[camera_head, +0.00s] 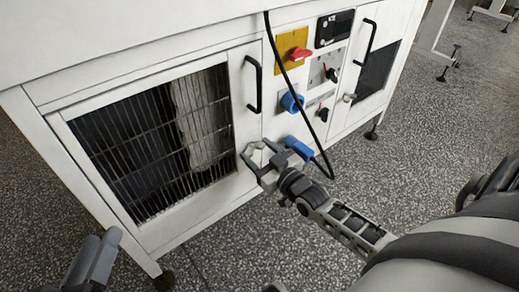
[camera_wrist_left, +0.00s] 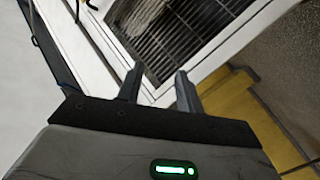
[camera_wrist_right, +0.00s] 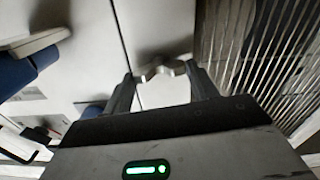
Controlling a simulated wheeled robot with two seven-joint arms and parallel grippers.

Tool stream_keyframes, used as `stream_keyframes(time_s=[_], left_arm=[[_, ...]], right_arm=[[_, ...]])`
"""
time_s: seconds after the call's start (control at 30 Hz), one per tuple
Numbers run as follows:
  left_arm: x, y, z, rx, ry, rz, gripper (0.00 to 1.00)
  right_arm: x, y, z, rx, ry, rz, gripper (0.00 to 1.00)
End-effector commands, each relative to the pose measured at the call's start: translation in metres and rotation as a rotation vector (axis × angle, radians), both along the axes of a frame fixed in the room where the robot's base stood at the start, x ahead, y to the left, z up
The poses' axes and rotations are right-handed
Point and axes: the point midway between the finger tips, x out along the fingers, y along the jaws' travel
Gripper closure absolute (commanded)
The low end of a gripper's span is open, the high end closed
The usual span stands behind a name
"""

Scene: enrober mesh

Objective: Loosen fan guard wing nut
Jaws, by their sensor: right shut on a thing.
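The fan guard (camera_head: 150,140) is a wire grille in a white frame on the front of the machine. The silver wing nut (camera_wrist_right: 160,68) sits on the white panel beside the grille. My right gripper (camera_wrist_right: 162,76) has its fingertips closed on the two wings of the nut. In the head view my right gripper (camera_head: 259,157) is at the lower right corner of the guard frame and partly hides the nut. My left gripper (camera_wrist_left: 160,78) is apart from the machine, with its fingers spread and nothing between them. It also shows at the lower left of the head view (camera_head: 98,258).
A black handle (camera_head: 254,84) is right of the guard. A black cable (camera_head: 290,88) hangs past the red switch (camera_head: 300,54) and blue sockets (camera_head: 291,102) near my right gripper. A yellow surface (camera_wrist_left: 245,110) shows beyond my left gripper. The speckled floor is clear in front.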

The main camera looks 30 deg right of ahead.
Motion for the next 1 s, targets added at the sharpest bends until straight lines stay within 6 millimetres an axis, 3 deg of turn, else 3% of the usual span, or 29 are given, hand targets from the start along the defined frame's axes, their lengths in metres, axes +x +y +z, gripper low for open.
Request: stream_keyframes(time_s=[0.5,1.0], left_arm=[[0.001,0.008,-0.004,0.189,0.012,0.02,0.64],[0.001,0.013,-0.011,0.273,0.02,0.023,0.64]], right_arm=[[0.0,0.003,0.001,-0.468,-0.035,0.0,0.65],[0.0,0.004,-0.002,-0.942,-0.074,0.0,0.65]])
